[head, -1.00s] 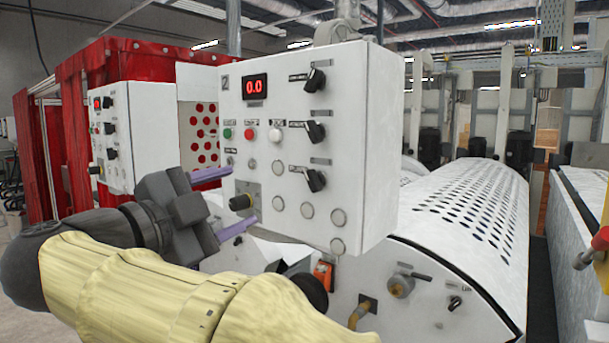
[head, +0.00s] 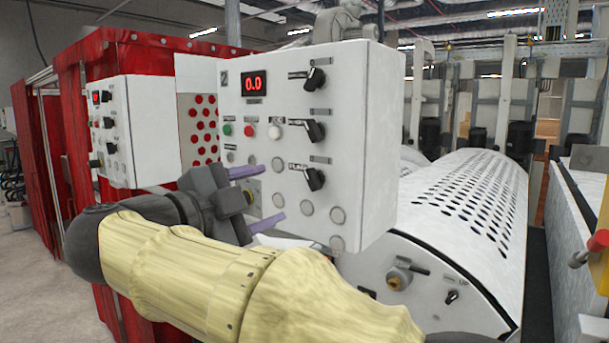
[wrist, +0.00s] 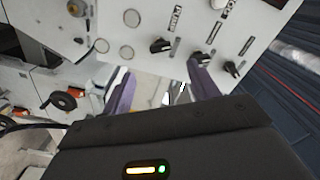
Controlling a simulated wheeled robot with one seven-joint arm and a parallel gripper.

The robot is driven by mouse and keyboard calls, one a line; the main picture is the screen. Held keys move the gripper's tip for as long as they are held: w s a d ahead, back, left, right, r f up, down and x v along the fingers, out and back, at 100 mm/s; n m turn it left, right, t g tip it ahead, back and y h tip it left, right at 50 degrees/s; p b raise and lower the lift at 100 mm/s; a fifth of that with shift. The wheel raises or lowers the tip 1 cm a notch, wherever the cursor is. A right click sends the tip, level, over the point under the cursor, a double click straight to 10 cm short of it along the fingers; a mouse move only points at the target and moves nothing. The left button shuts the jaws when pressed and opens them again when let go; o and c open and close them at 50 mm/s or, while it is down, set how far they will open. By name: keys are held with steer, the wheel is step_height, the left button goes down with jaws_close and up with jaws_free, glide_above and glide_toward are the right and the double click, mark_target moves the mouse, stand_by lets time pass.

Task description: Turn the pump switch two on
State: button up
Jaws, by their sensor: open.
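The white control box (head: 345,215) marked 2 fills the middle of the head view, with a red 0.0 display (head: 254,84). Three black rotary switches stand in a column on its right side: upper (head: 315,79), middle (head: 315,131) and lower (head: 315,179). My gripper (head: 273,192) is open and empty in front of the box's lower part, left of the lower switch. In the wrist view, the switches (wrist: 203,57) lie beyond the fingertips (wrist: 160,72).
Green (head: 227,130), red (head: 249,131) and white (head: 274,132) buttons sit left of the switches. A yellow-black knob (head: 250,194) is partly hidden behind my fingers. A second control box (head: 130,150) stands left. A perforated white roller cover (head: 470,200) is at right.

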mark_target(308, 182)
steer(key=p+x, duration=0.3)
steer(key=x, duration=0.7)
steer(key=shift+r+p, duration=0.1)
steer(key=shift+p, duration=0.3)
steer(key=shift+w+d, duration=0.35)
steer(key=shift+w, duration=0.1)
steer(key=shift+c, duration=0.2)
steer(key=c, duration=1)
